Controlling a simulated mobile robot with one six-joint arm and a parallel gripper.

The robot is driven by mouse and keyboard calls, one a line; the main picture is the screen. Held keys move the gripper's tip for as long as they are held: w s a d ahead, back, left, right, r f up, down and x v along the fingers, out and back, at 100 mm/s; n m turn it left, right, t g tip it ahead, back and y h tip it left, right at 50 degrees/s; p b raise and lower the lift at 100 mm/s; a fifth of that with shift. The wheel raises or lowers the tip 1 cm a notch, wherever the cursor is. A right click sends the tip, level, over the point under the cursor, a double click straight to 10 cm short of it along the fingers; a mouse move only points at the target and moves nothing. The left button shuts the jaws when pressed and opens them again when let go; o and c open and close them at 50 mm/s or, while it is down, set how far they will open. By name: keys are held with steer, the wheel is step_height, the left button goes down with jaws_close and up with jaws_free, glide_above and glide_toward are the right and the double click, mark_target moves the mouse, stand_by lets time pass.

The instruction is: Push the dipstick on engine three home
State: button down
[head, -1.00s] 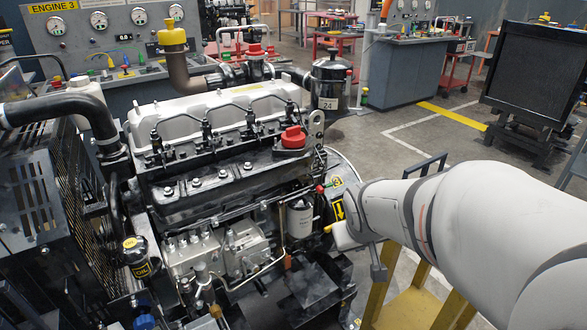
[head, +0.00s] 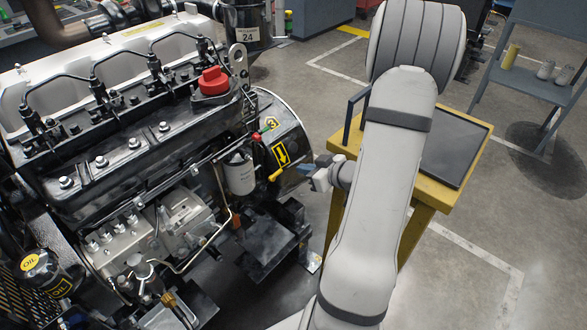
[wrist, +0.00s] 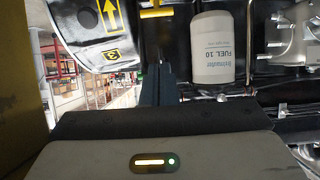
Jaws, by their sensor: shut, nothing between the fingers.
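Engine three (head: 150,130) fills the left of the head view. A small yellow handle (head: 275,175), which looks like the dipstick's, sticks out beside the white fuel filter (head: 240,172). In the wrist view a yellow bar (wrist: 157,13), apparently the same handle, lies at the top between the filter (wrist: 212,48) and the plate marked 3 (wrist: 92,35). My gripper (head: 306,170) is just right of the handle, apart from it in the head view. Its dark fingers (wrist: 157,85) are together and empty, pointing toward the bar. The dipstick's tube and seating are not clear.
A yellow stand with a dark top (head: 450,150) is behind and right of my arm. A red cap (head: 212,82) and a lifting eye (head: 238,60) stand on the engine above. A dark bracket (head: 262,245) juts out below the filter.

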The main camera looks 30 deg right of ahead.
steer(key=s+f+b+x, duration=0.1)
steer(key=f+b+x, duration=0.1)
steer(key=x, duration=1)
steer(key=shift+d+f, duration=0.3)
steer(key=shift+s, duration=0.1)
steer(key=b, duration=0.6)
glide_toward(265, 187)
steer(key=w, duration=0.1)
steer(key=w+a, duration=0.1)
steer(key=w, duration=0.1)
steer(key=w+a, duration=0.1)
steer(key=shift+w+r, duration=0.15)
steer(key=shift+w, duration=0.25)
